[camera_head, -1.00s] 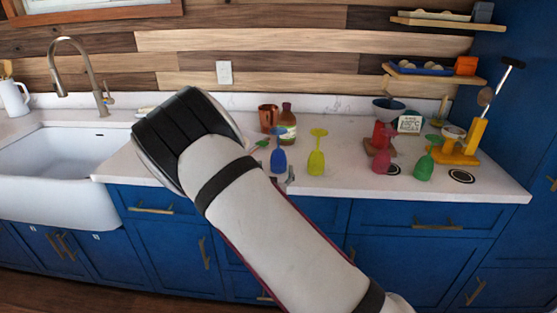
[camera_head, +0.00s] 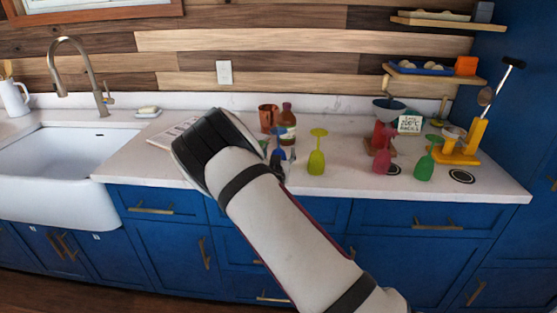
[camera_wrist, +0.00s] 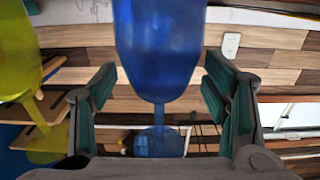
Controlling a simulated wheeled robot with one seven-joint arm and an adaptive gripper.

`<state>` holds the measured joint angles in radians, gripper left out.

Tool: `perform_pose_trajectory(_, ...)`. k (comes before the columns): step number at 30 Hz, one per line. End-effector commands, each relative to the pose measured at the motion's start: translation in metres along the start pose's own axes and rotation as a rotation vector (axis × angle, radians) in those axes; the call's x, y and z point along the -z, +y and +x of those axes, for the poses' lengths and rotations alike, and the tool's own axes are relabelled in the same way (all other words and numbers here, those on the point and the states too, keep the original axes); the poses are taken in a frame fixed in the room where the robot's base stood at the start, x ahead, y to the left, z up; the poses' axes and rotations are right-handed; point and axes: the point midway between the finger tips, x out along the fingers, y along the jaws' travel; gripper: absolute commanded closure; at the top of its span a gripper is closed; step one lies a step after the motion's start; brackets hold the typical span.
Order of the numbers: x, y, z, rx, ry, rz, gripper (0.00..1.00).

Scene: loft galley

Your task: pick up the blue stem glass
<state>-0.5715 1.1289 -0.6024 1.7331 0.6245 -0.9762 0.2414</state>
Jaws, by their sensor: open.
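The blue stem glass (camera_head: 277,158) stands bowl-down on the white counter, partly hidden by my arm and gripper in the head view. In the wrist view, which is upside-down, its blue bowl (camera_wrist: 158,50) fills the upper middle, with the stem and round foot below it. My gripper (camera_wrist: 158,88) is open, with one finger on each side of the glass in the picture. A gap shows between each finger and the glass. Whether the glass is fully between the fingers in depth is hard to tell.
A yellow-green stem glass (camera_head: 316,155) stands close to the right of the blue one. A bottle (camera_head: 287,122) and a copper mug (camera_head: 268,118) stand behind. Red (camera_head: 381,155) and green (camera_head: 425,165) stem glasses are further right. The sink (camera_head: 75,155) is at left.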

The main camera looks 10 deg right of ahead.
Motion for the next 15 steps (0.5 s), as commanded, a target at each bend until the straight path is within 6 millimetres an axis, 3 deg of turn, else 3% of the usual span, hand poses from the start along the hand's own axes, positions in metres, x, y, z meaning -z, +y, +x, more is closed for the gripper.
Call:
perform_pose_trajectory(4,0.0001,0.0002,-0.0002,0.000,0.000,0.000,0.32)
perform_pose_trajectory(12,0.0001,0.0003,-0.0004,-0.001,0.000,0.000,0.89)
perform_pose_trajectory(15,0.0004,0.0003,-0.0004,-0.001,0.000,0.000,0.90)
